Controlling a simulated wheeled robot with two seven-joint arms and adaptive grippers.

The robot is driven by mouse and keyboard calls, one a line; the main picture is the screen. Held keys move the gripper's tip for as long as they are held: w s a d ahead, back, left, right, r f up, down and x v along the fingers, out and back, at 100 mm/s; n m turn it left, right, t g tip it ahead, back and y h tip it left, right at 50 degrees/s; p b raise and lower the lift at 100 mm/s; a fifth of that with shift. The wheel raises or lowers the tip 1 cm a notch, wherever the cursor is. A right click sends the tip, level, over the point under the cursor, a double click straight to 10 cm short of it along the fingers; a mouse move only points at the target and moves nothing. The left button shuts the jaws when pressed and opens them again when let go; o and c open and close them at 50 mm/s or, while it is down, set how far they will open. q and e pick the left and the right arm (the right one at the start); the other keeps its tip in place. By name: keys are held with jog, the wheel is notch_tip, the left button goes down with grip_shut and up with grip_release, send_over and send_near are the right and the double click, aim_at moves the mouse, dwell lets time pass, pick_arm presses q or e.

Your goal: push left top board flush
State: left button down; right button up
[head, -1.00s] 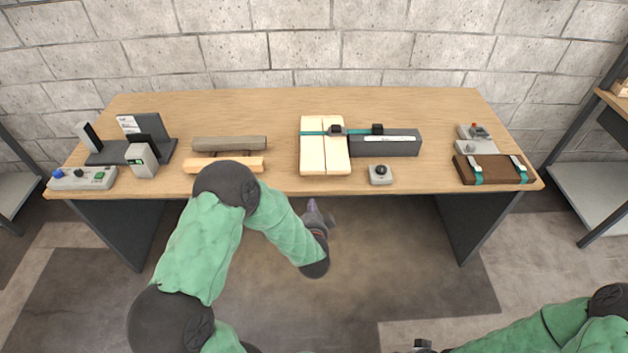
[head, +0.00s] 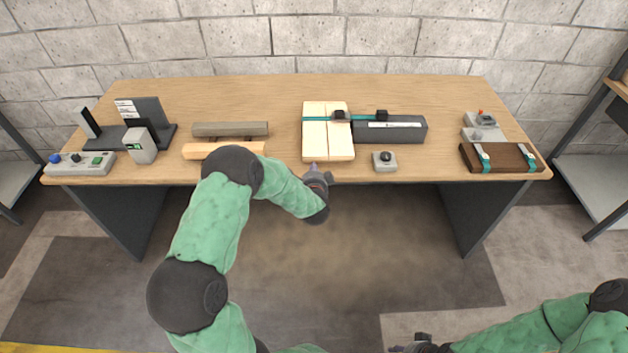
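Two pale boards lie side by side on the table, the left top board (head: 314,138) and the right one (head: 340,138). A teal bar (head: 322,118) crosses them near their far ends. Their near ends look about level, but I cannot tell whether they are exactly flush. My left gripper (head: 315,168) points at the near end of the left board, very close to it; I cannot tell whether it touches. Its fingers are too small and foreshortened to read. My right gripper (head: 405,348) is low at the bottom edge, away from the table, its fingers partly cut off.
A dark grey box (head: 390,133) adjoins the boards on the right, with a small joystick box (head: 385,162) in front. Grey (head: 230,129) and orange-tan (head: 198,151) beams lie left. A button panel (head: 80,164) and a brown strapped case (head: 500,158) sit at the ends.

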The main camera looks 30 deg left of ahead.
aim_at(313, 157)
pick_arm(q)
jog(key=shift+w+a, duration=0.3)
jog(key=shift+w, duration=0.2)
jog(key=w+a, duration=0.2)
jog(key=w, duration=0.1)
jog(key=w+a, duration=0.1)
jog(key=w, duration=0.1)
jog(key=shift+s, duration=0.1)
dwell(0.4)
